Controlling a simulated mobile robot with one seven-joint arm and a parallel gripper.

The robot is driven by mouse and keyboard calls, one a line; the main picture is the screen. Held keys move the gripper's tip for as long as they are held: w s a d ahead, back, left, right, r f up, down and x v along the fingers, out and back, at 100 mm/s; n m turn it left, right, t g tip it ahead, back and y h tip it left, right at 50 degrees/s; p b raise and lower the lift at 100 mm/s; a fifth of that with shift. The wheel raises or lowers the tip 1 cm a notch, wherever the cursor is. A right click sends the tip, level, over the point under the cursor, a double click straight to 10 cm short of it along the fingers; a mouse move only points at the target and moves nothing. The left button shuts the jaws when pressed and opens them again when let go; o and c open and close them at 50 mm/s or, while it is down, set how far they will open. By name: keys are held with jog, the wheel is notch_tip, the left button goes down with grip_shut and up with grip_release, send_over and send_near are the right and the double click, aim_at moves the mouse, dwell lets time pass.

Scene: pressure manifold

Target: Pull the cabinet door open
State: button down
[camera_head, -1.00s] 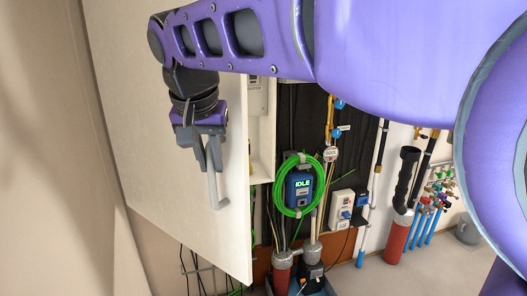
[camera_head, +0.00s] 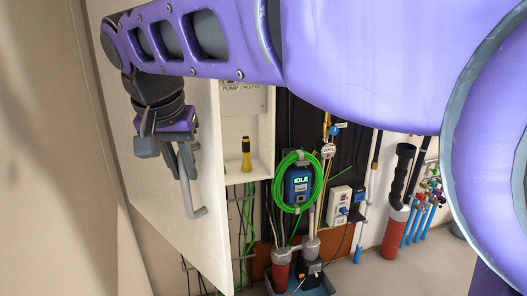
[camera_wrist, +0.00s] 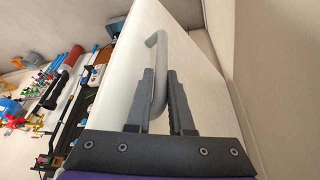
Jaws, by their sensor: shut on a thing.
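In the wrist view the door panel (camera_wrist: 205,85) fills the middle. Its grey bar handle (camera_head: 197,212) also shows in the wrist view (camera_wrist: 161,60). My gripper (camera_head: 178,165) is shut on the handle, with one finger on each side of the bar in the wrist view (camera_wrist: 160,92). The open cabinet (camera_head: 262,140) shows a shelf with a yellow and black tool (camera_head: 246,154) on it.
A blue device reading IDLE (camera_head: 299,186) with a coiled green hose (camera_head: 283,172) hangs right of the cabinet. Pipes and a red and black cylinder (camera_head: 397,215) stand further right. A beige wall (camera_head: 45,170) lies to the left, beyond the door.

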jog(key=shift+r, duration=0.15)
jog(key=c, duration=0.8)
grip_release()
notch_tip(320, 180, up, 10)
jog(key=shift+f+p, duration=0.1)
jog(key=shift+p, duration=1.05)
jog(key=shift+a, duration=0.1)
